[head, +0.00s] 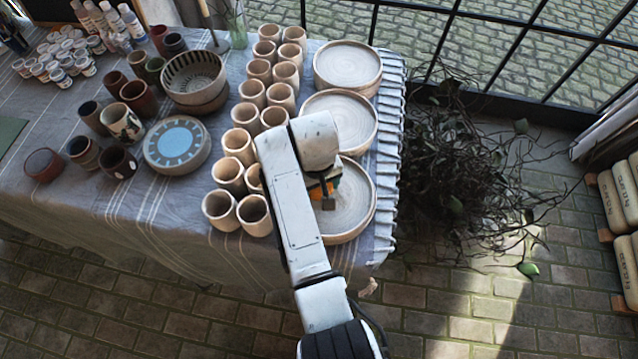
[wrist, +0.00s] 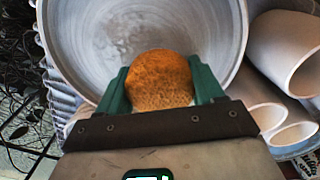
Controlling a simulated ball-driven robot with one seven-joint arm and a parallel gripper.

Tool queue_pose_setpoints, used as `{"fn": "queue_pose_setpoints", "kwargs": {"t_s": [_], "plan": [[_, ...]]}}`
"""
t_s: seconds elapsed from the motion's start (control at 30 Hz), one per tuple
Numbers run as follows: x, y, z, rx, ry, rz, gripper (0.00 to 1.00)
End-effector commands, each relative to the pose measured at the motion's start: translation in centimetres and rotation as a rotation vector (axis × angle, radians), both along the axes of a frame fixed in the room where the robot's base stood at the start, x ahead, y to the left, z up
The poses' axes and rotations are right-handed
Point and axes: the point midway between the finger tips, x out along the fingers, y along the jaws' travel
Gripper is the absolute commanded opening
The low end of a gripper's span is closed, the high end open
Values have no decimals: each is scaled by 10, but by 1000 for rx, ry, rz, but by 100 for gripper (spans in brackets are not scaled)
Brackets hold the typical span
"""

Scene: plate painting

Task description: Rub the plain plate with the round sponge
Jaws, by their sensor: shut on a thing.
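My gripper (wrist: 162,85) is shut on the round orange sponge (wrist: 160,80), with a green finger on each side of it in the wrist view. In the head view my gripper (head: 326,193) is mostly behind my arm, and only a sliver of the sponge shows. The sponge is over the plain plate (head: 358,208), a pale round plate with a raised rim at the table's front right. The plate also fills the top of the wrist view (wrist: 95,45). I cannot tell whether the sponge touches the plate.
Two more stacks of pale plates (head: 347,62) (head: 362,118) stand behind. Rows of pale cups (head: 238,146) stand close on the left. A blue-patterned plate (head: 177,145), dark cups and paint bottles are further left. The table's fringed right edge (head: 385,175) is close, with a dry plant (head: 455,160) beyond.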

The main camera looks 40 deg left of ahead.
Motion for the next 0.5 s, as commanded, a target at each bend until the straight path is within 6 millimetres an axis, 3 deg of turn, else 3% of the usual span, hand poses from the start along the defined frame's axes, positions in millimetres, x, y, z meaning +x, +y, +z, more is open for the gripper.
{"fn": "queue_pose_setpoints", "kwargs": {"t_s": [0.5], "plan": [[0, 0, -5, 0, 0, 0, 18]]}}
